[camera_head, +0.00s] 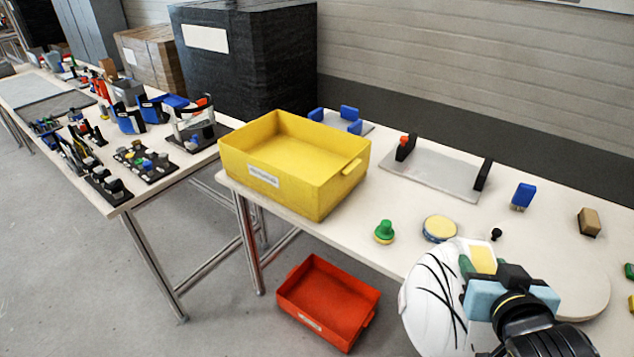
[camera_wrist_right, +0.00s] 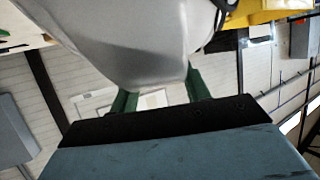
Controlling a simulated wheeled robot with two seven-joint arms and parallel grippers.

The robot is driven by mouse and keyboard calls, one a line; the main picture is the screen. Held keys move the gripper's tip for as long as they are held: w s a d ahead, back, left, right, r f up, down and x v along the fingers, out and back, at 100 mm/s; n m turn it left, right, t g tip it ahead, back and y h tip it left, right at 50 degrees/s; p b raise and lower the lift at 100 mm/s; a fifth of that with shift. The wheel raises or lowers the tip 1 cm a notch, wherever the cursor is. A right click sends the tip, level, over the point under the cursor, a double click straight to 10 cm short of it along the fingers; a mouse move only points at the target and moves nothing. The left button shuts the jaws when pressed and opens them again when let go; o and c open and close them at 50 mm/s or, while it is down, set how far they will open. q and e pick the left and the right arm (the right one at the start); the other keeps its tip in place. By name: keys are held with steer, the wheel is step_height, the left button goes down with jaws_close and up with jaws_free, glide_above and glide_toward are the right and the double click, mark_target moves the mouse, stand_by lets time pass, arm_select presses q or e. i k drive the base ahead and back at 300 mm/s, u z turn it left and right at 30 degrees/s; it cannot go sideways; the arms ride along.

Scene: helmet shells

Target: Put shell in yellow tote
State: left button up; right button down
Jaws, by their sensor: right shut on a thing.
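The shell is a white helmet shell (camera_head: 430,305) with black lines, low in the head view at the table's front edge. My right gripper (camera_head: 470,262) is shut on the shell. In the right wrist view the shell (camera_wrist_right: 130,35) fills the top middle, between the green fingers of the gripper (camera_wrist_right: 158,90). The yellow tote (camera_head: 335,188) stands on the table to the left of the shell, and its inside looks empty. A yellow part, likely the tote, shows at the top right of the right wrist view (camera_wrist_right: 265,10). My left gripper is not in view.
A red tote (camera_head: 330,300) sits on the floor below the table. Near the shell stand a green knob (camera_head: 384,232), a round yellow-topped pad (camera_head: 440,228) and a blue brush (camera_head: 523,196). A grey plate with black uprights (camera_head: 430,173) lies behind. A second table at left is cluttered.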

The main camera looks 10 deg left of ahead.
mark_target(288, 164)
steer(key=u, duration=0.35)
steer(key=k, duration=0.8)
steer(key=u, duration=0.85)
steer(key=i, duration=1.35)
steer(key=z, duration=0.4)
